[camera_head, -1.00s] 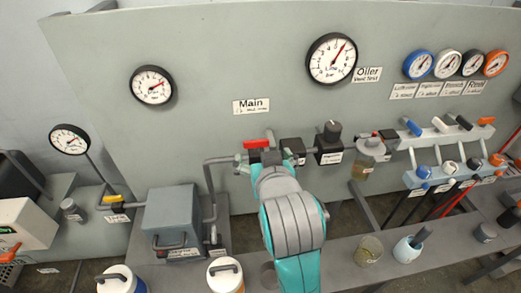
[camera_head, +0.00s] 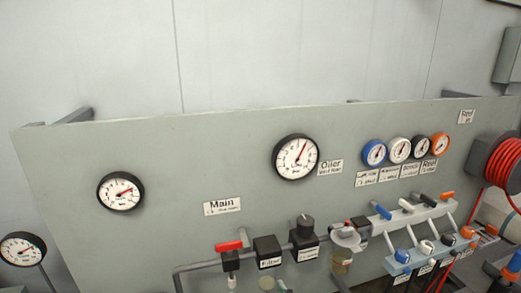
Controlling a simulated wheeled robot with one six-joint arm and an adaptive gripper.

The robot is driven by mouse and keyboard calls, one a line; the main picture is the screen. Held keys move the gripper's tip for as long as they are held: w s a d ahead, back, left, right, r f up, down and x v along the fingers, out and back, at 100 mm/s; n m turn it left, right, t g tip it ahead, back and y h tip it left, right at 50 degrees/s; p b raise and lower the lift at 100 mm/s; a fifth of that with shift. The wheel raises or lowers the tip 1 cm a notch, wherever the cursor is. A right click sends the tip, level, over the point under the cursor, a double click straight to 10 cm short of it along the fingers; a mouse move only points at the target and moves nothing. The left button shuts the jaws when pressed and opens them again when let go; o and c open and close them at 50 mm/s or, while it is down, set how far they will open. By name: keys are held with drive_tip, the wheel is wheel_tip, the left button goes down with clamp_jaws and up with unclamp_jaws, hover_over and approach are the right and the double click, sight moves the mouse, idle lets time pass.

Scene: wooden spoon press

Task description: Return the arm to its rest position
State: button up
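Only a small pale greenish piece (camera_head: 282,287) shows at the bottom edge of the head view, below the filter block. It may be the tip of my gripper, but it is too small to tell. The rest of my arm is out of the picture, so its pose and the state of its fingers are hidden.
A grey panel (camera_head: 110,235) carries the Main gauge (camera_head: 120,191), the Oiler gauge (camera_head: 296,157) and several small coloured gauges. Below are a red-handled valve (camera_head: 229,246), a filter block (camera_head: 267,252) and a valve manifold (camera_head: 420,219). A red hose reel (camera_head: 504,162) is at right.

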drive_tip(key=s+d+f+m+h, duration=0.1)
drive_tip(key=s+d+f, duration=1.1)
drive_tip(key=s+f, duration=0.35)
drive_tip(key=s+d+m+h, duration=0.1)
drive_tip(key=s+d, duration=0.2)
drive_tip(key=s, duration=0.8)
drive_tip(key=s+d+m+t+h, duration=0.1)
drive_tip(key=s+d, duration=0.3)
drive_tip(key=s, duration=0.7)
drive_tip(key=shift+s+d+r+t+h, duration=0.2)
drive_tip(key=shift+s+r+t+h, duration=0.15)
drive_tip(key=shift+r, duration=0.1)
